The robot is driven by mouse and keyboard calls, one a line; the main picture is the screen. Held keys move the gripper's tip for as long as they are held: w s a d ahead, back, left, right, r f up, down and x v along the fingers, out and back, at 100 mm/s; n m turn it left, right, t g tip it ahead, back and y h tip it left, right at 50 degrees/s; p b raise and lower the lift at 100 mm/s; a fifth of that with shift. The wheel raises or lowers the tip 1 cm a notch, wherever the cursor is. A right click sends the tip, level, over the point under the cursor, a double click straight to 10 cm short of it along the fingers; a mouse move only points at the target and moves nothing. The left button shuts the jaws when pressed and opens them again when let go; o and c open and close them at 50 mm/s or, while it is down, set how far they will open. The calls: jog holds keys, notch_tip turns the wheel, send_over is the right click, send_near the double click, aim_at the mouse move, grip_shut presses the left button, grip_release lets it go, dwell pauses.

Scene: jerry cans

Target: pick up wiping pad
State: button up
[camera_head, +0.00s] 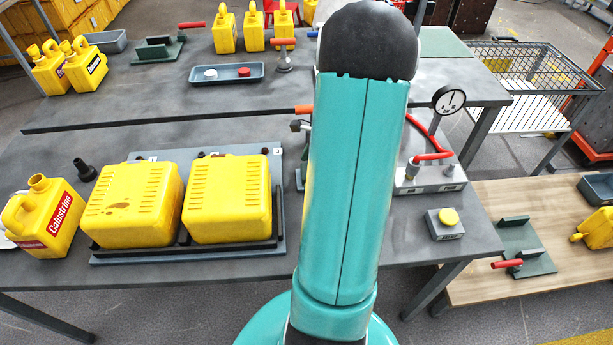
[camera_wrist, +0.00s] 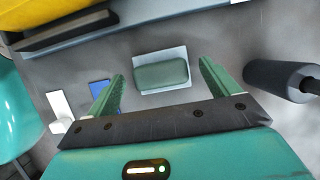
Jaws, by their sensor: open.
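The wiping pad (camera_wrist: 162,75), a grey-green block with rounded corners, lies on a pale square (camera_wrist: 150,56) on the grey table in the wrist view. My gripper (camera_wrist: 161,69) is open, with its two green fingers apart on the left and right of the pad in the picture. Nothing is between the fingers in their grip. I cannot tell the height of the fingertips above the table. In the head view my arm hides the gripper and the pad.
A blue item (camera_wrist: 98,88) and a white item (camera_wrist: 60,108) lie left. In the head view, two yellow cans (camera_head: 228,200) sit in a fixture left of my arm; a gauge (camera_head: 449,100) and yellow button box (camera_head: 446,224) are right.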

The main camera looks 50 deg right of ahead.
jog(key=shift+x, duration=0.85)
jog(key=c, duration=1.1)
jog(key=shift+r, duration=0.1)
jog(key=shift+r, duration=0.45)
notch_tip(320, 180, up, 2)
jog(key=shift+r, duration=0.25)
jog(key=shift+s+a+r, duration=1.3)
jog(key=shift+s+r, duration=0.3)
jog(key=shift+s, duration=0.35)
jog(key=shift+s+a+r, duration=1.35)
jog(key=shift+s+r, duration=0.2)
jog(key=shift+s, duration=0.4)
jog(key=shift+s+a+r, duration=1.3)
jog(key=shift+s+r, duration=0.3)
jog(key=shift+s, duration=0.35)
